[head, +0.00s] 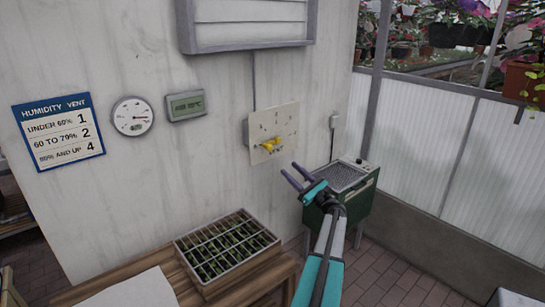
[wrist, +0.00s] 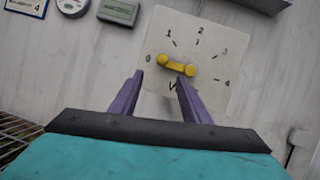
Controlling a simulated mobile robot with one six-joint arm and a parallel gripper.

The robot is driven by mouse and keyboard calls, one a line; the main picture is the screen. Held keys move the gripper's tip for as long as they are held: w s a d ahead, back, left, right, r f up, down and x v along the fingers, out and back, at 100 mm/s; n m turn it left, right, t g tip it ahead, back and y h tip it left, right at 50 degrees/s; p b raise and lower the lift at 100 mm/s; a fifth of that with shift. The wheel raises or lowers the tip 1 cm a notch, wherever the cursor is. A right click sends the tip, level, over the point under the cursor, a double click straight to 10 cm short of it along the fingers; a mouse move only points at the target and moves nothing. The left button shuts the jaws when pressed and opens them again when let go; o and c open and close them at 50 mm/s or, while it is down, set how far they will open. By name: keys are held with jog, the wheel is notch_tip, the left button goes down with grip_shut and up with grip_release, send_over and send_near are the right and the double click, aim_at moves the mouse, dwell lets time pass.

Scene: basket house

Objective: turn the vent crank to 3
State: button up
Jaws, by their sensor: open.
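The yellow vent crank (head: 270,144) is on a pale square dial plate (head: 285,119) on the wall. In the wrist view the crank (wrist: 177,67) lies across the plate (wrist: 210,98), marked 0 to 4 in an arc. Its right end sits near the arc's centre and its left end points at 0. The 3 is at the upper right. My gripper (head: 289,168) is open and empty, in front of and below the crank. In the wrist view its purple fingers (wrist: 160,77) reach just below the crank, apart from it as far as I can tell.
A humidity vent sign (head: 58,130), a round gauge (head: 132,116) and a digital meter (head: 186,106) hang left of the plate. A seedling tray (head: 205,285) stands on a wooden bench below. A green heater (head: 345,185) stands to the right. A louvred vent (head: 250,12) is above.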

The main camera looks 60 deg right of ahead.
aim_at(274, 144)
jog(key=shift+s+d, duration=0.15)
jog(key=shift+s, duration=0.05)
jog(key=p+x, duration=0.4)
jog(key=x, duration=0.9)
jog(key=shift+w+d+r+p, duration=0.15)
jog(key=shift+w+p, duration=0.15)
jog(key=shift+p, duration=0.1)
grip_shut()
dwell(0.4)
